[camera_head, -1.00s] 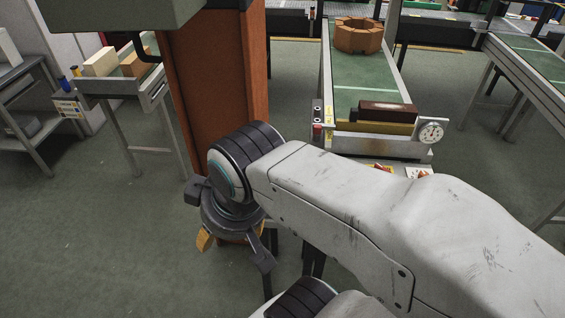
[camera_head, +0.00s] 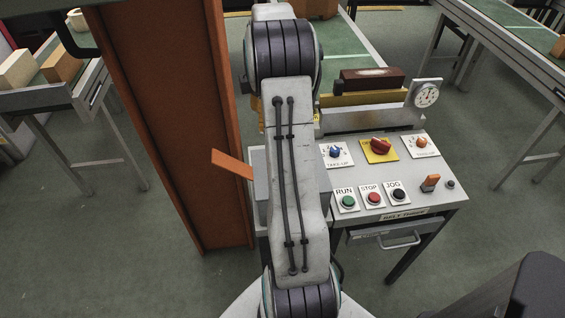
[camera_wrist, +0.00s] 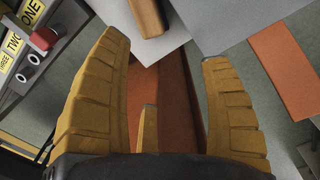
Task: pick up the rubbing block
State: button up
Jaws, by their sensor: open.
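A brown block (camera_wrist: 148,17), cut off by the top edge, lies on a pale grey surface just beyond the fingertips and nearer the left one. It may be the rubbing block; I cannot be sure. In the head view my arm hides the gripper and the spot where that block lies. A dark brown block (camera_head: 372,78) with a pale top patch also rests above a yellow bar at the conveyor end.
A control panel (camera_head: 394,205) with knobs and buttons stands right of my arm. A rust-coloured column (camera_head: 165,110) rises on the left, with an orange strip (camera_head: 232,163) beside it. A side table (camera_head: 52,97) holds blocks. Floor shows at left and right.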

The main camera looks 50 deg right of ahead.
jog(key=shift+n, duration=0.3)
jog(key=d+f, duration=0.1)
jog(key=f, duration=0.1)
jog(key=d+f, duration=0.1)
jog(key=f, duration=0.2)
jog(key=d+f, duration=0.2)
jog(key=f, duration=0.1)
jog(key=shift+s+f, duration=0.25)
jog(key=shift+s, duration=0.1)
jog(key=shift+f, duration=3.85)
jog(key=shift+c, duration=0.4)
jog(key=c, duration=0.8)
jog(key=shift+r, duration=0.1)
jog(key=shift+c, duration=0.3)
jog(key=shift+r, duration=0.15)
